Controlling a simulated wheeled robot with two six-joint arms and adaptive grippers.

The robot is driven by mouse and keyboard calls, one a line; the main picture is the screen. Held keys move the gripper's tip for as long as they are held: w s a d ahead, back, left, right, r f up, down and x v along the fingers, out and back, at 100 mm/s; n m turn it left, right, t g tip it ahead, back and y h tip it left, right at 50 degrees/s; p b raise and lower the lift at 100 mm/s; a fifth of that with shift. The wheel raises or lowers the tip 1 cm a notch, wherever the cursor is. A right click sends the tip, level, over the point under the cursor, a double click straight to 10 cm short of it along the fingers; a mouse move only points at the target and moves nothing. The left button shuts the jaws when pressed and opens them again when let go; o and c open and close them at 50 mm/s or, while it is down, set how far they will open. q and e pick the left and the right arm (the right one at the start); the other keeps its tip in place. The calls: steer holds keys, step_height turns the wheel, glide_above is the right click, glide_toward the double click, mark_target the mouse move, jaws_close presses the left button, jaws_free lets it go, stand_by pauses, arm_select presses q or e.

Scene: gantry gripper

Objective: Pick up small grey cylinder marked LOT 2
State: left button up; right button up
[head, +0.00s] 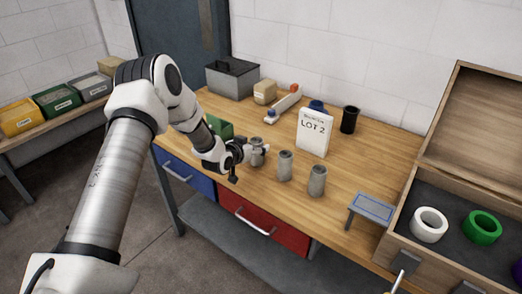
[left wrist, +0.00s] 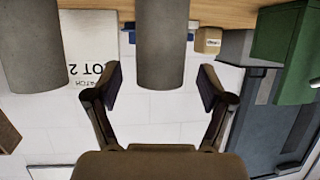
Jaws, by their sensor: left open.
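Three grey cylinders stand upright in a row on the wooden table: the left one (head: 257,158), the middle one (head: 285,166) and the right one (head: 317,181). No marking is readable on them. A white card reading LOT 2 (head: 313,133) stands behind them. My left gripper (head: 262,149) is open at the left cylinder. In the left wrist view, which is upside down, one cylinder (left wrist: 161,45) lies between the lines of the open fingers, with gaps on both sides. Another cylinder (left wrist: 35,45) is at the left, beside the card (left wrist: 90,35). My right gripper is not seen.
A green block (head: 219,127) is close behind my left wrist. A grey box (head: 232,79), a cardboard cube (head: 265,92) and a black cylinder (head: 349,120) stand at the back. A small blue-topped stand (head: 372,208) and an open wooden case (head: 405,247) with rings are at the right.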

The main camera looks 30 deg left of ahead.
arm_select(q)
steer(key=shift+x, duration=1.1)
jaws_close()
steer(key=shift+r, duration=0.1)
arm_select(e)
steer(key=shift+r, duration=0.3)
